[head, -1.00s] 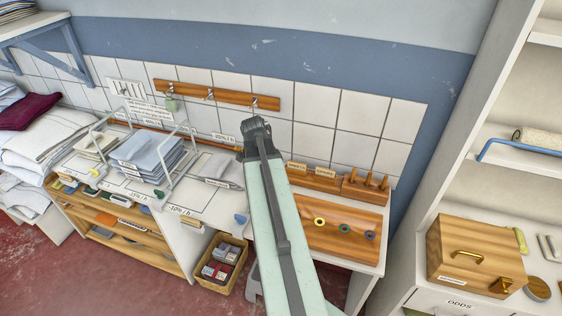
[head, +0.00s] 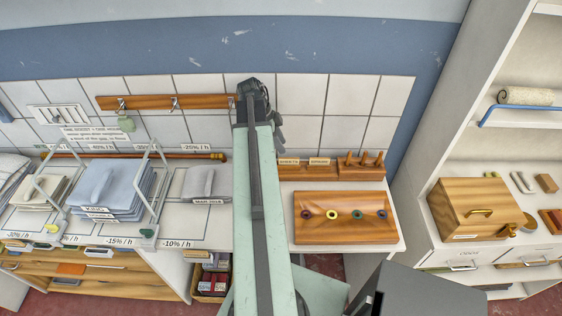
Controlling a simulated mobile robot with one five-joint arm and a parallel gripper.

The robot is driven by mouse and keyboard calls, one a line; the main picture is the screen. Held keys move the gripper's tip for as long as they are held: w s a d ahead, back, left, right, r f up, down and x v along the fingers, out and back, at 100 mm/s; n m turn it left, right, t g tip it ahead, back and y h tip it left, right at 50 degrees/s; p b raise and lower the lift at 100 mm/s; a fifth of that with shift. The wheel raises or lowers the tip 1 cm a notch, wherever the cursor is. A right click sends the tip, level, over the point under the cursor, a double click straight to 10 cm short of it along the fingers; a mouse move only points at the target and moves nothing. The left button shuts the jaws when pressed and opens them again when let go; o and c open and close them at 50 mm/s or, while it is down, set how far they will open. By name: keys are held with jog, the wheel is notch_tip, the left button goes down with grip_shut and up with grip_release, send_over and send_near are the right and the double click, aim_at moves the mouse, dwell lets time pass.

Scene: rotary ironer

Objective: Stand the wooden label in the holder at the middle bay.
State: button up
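Two small wooden labels stand at the back of the right-hand worktop, one reading SHEETS (head: 289,161) and one that seems to read APRONS (head: 319,161). The middle bay of the counter holds a stack of pale blue folded cloth (head: 112,188) between wire dividers. Small plates with dark lettering show at the stack's front (head: 98,211). I cannot make out an empty label holder there. My gripper (head: 277,126) is raised in front of the tiled wall, right of the bays and left of the labels. My own arm hides most of it, so its fingers and any load cannot be told.
A wooden board with several coloured rings (head: 342,217) and a pegged wooden block (head: 362,166) lie on the right worktop. A hook rail (head: 150,102) is on the wall. Wire dividers (head: 152,195) rise between the bays. A shelf unit with a wooden box (head: 470,209) stands right.

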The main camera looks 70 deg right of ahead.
aim_at(289, 163)
jog(key=b+x, duration=0.2)
jog(key=shift+f+b, duration=0.3)
jog(key=shift+f, duration=0.2)
jog(key=shift+r, duration=0.1)
jog(key=b+x, duration=0.5)
jog(key=shift+a+f, duration=0.15)
jog(key=shift+f, duration=0.05)
jog(key=shift+s+r, duration=0.1)
jog(key=shift+r, duration=0.1)
jog(key=shift+p, duration=0.3)
grip_shut()
